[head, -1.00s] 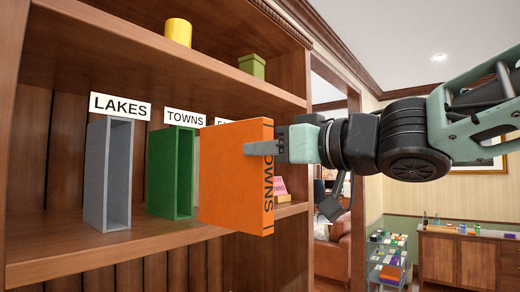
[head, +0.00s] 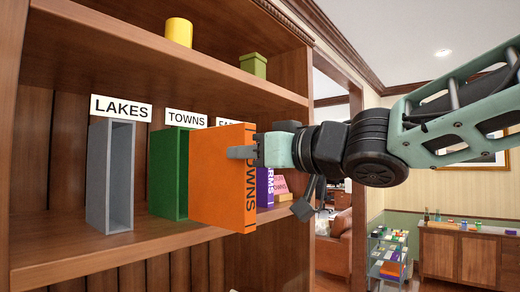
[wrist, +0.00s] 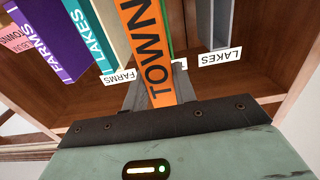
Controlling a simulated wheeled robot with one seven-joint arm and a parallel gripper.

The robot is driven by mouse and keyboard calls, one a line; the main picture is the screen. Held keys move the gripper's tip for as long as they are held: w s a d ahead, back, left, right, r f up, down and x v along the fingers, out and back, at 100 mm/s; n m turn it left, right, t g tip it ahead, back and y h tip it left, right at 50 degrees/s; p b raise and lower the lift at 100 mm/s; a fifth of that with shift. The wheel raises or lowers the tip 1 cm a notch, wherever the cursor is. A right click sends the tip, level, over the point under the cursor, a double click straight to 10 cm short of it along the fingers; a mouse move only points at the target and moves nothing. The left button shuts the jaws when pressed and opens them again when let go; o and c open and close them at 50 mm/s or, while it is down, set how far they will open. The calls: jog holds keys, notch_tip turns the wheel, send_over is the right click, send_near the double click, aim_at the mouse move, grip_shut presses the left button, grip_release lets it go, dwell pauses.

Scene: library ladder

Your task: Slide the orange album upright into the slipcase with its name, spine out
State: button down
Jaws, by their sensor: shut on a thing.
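My gripper (head: 250,152) is shut on the spine edge of the orange album (head: 218,178). The album stands upright, its spine lettered TOWNS and facing toward my gripper and the right. In the wrist view the orange spine (wrist: 150,60) sits between the fingers. The green slipcase (head: 168,170) stands on the shelf under the TOWNS label (head: 186,118). In the head view the album is in front of the slipcase's right part and hides its opening. Whether the album touches the slipcase cannot be told.
A grey slipcase (head: 96,175) stands left under the LAKES label (head: 121,108). A purple FARMS book (head: 264,188) is behind the album to the right; a teal LAKES book (wrist: 90,35) shows in the wrist view. A yellow cup (head: 179,31) and a green box (head: 253,64) are on the upper shelf.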

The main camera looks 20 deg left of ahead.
jog(key=shift+x, duration=0.8)
jog(key=shift+r+p, duration=0.15)
jog(key=shift+p, duration=0.6)
dwell(1.0)
